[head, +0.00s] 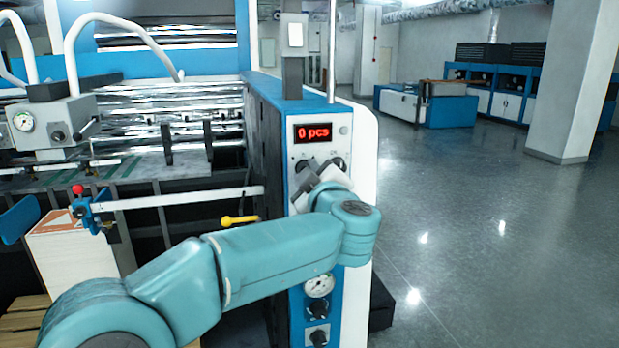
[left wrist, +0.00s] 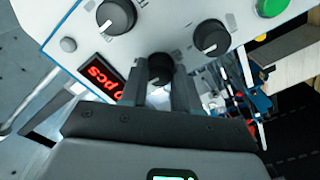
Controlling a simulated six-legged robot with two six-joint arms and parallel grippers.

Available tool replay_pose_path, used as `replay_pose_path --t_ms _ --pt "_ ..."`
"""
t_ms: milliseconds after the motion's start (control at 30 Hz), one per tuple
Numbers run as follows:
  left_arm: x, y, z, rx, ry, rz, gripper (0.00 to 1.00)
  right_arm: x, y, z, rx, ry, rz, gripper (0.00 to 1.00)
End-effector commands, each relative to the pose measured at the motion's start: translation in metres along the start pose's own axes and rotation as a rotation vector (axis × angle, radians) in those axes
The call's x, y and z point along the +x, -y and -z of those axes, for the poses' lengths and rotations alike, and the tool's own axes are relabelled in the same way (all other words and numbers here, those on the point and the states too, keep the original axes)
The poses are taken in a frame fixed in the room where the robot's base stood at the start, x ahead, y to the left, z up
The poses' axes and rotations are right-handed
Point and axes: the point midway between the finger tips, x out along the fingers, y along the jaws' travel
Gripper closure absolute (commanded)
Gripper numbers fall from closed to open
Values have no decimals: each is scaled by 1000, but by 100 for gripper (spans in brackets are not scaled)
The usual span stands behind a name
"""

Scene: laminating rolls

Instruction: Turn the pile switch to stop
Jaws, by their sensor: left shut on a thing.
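The control panel (head: 313,148) is on the end of a blue and white machine, with a red "0 pcs" display (head: 313,132). In the left wrist view several black rotary knobs show on the panel: one at upper left (left wrist: 116,16) and one at right (left wrist: 211,38). My left gripper (left wrist: 162,88) is shut on a third black knob (left wrist: 160,68), a finger on each side. In the head view my left gripper (head: 322,184) is at the panel below the display and hides part of it. The labels are too small to read, so I cannot tell the switch's setting.
A green button (left wrist: 270,7) is on the panel at upper right of the left wrist view. A yellow handle (head: 240,221) is left of the panel. The floor (head: 480,235) at right is clear.

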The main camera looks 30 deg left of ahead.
Motion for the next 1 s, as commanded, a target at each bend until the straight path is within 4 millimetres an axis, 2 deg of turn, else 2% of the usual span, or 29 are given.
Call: replay_pose_path --t_ms 333,367,400,433,767,867,1000 --pt "0 0 1 -2 -2 1 100 0 0 0 0 0 0 57" --pt "0 0 1 -2 -2 1 60 0 0 0 0 0 0 57" --pt "0 0 1 -2 -1 1 47 0 0 0 0 0 0 57" --pt "0 0 1 -2 -1 1 44 0 0 0 0 0 0 57" --pt "-4 0 0 -2 0 -1 44 2 -1 0 0 0 0 57" --pt "-16 1 -2 -2 2 -2 44 6 -2 0 0 0 0 57" --pt "-49 1 -2 -5 3 -6 44 16 -6 0 0 0 0 57"
